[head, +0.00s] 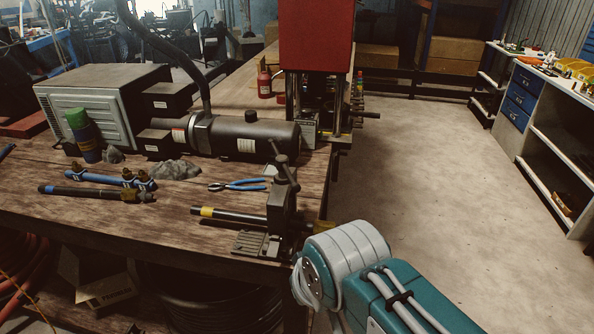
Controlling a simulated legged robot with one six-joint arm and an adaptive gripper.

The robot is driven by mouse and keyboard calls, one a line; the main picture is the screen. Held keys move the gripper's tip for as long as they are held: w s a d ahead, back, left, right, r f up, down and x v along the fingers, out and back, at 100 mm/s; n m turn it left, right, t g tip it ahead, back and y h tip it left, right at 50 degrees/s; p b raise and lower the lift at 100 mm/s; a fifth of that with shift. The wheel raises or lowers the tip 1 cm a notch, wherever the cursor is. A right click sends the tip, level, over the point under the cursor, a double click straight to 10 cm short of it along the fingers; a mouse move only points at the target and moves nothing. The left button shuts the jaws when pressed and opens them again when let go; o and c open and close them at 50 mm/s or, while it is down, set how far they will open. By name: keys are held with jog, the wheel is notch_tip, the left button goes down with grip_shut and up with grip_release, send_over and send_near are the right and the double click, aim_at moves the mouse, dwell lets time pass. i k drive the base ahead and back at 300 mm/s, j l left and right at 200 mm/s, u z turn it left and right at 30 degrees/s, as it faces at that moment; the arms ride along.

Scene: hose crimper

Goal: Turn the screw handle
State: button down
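A dark vise-like clamp (281,208) stands at the front right corner of the wooden bench. A dark screw handle (285,172), with a slanted bar and rounded ends, sits upright on top of it. Nothing touches the handle. A dark hose with a yellow band (228,215) lies level, with its right end at the clamp; I cannot tell whether it is gripped. My teal and grey arm is at the lower right, in front of the bench corner and below the handle. My gripper does not show in this view.
The wooden bench (215,242) also holds blue-handled pliers (238,185), a loose hose (88,192), a black cylinder (255,137) and a grey machine (95,105). A red press (317,35) stands behind the clamp. The concrete floor (430,170) to the right is clear.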

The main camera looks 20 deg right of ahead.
aim_at(282, 161)
jog(key=k+u, duration=0.3)
jog(key=k+j+u, duration=0.15)
jog(key=u, duration=0.15)
jog(key=l+u, duration=0.4)
jog(key=l, duration=0.2)
jog(key=l+u, duration=0.35)
jog(key=l, duration=0.25)
jog(key=k+l, duration=0.1)
jog(key=l, duration=1.75)
jog(key=k+l, duration=0.15)
jog(key=l, duration=0.8)
